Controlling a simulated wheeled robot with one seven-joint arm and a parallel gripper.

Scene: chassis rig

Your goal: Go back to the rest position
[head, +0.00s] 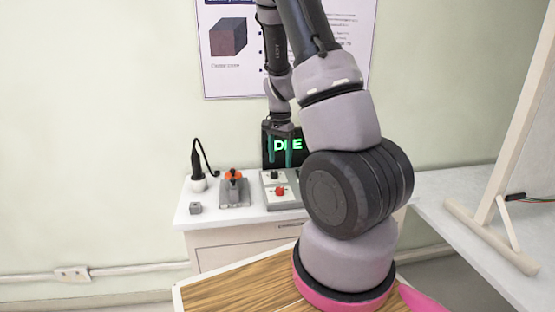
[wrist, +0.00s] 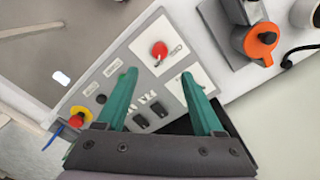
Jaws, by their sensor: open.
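My gripper (wrist: 159,95) has two green fingers, spread apart with nothing between them, seen in the wrist view over a grey control panel (wrist: 137,62). The panel carries a red knob (wrist: 159,49), dark rocker switches and a yellow-and-red button (wrist: 79,115). In the head view my gripper (head: 280,153) hangs at the end of my raised arm, above the panel (head: 272,201) and in front of a dark display (head: 269,140) with green letters. My arm hides part of the display and the panel's right side.
On the white bench (head: 186,214) stand an orange-topped device (head: 234,188), a black-and-white plugged tool (head: 198,170) and a small grey block (head: 195,208). A poster (head: 234,75) hangs behind my arm. A grey table (head: 470,220) with a wooden stand (head: 512,140) is at the right.

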